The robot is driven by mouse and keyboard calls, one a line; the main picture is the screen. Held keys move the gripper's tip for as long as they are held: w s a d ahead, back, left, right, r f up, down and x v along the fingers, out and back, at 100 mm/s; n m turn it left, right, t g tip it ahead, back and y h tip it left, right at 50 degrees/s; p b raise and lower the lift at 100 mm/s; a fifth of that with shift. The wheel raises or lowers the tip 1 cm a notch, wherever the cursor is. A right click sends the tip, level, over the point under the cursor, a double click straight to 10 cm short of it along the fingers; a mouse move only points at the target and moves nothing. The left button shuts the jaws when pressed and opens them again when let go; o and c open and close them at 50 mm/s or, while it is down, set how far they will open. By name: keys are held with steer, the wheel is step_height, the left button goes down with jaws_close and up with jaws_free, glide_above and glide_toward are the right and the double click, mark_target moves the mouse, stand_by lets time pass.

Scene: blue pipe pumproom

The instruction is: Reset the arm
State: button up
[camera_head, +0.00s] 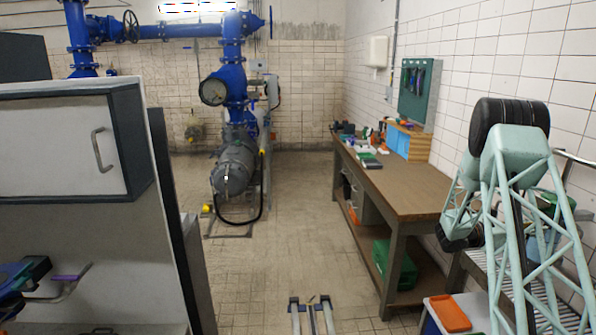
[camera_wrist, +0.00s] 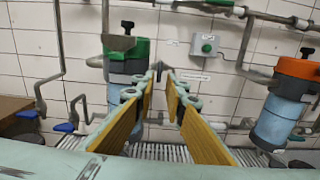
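My arm (camera_head: 505,185) stands at the right of the head view, a pale green lattice bent at a black upper joint (camera_head: 508,118). Its links lean down beside the tiled right wall. I cannot make out my gripper clearly in the head view. In the wrist view my gripper (camera_wrist: 161,84) shows two fingers with yellow pads, apart, with nothing between them. It points toward the white tiled wall. A container with a green top (camera_wrist: 127,55) is behind the left finger, and one with an orange top (camera_wrist: 285,100) is to the right, both apart from the fingers.
A wooden workbench (camera_head: 400,188) with tools runs along the right wall, near my arm. A slatted rack (camera_wrist: 160,152) lies below the gripper. A grey cabinet (camera_head: 60,140) stands at the left. Blue pipes and a pump (camera_head: 235,165) are behind.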

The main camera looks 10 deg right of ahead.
steer(key=s+a+r+m+g+y+b, duration=0.1)
steer(key=s+a+r+m+y, duration=0.3)
steer(key=s+a+r, duration=0.65)
steer(key=s+a+r+m+g+y+b, duration=0.15)
steer(key=s+a+r+m, duration=0.5)
steer(key=a, duration=0.75)
steer(key=s+a+m+t+y, duration=0.2)
steer(key=s+a+y, duration=0.2)
steer(key=s+a, duration=0.6)
steer(key=s+a+m+t+y+b, duration=0.1)
steer(key=s+a+y, duration=0.3)
steer(key=s+a, duration=0.6)
steer(key=s+a+m+t+y+b, duration=0.1)
steer(key=s+a+m+t+y, duration=0.2)
steer(key=s+a, duration=0.6)
steer(key=a+t+y, duration=0.1)
steer(key=a, duration=1.6)
steer(key=shift+s+f+m, duration=0.2)
steer(key=shift+s+m, duration=0.15)
steer(key=shift+s, duration=0.05)
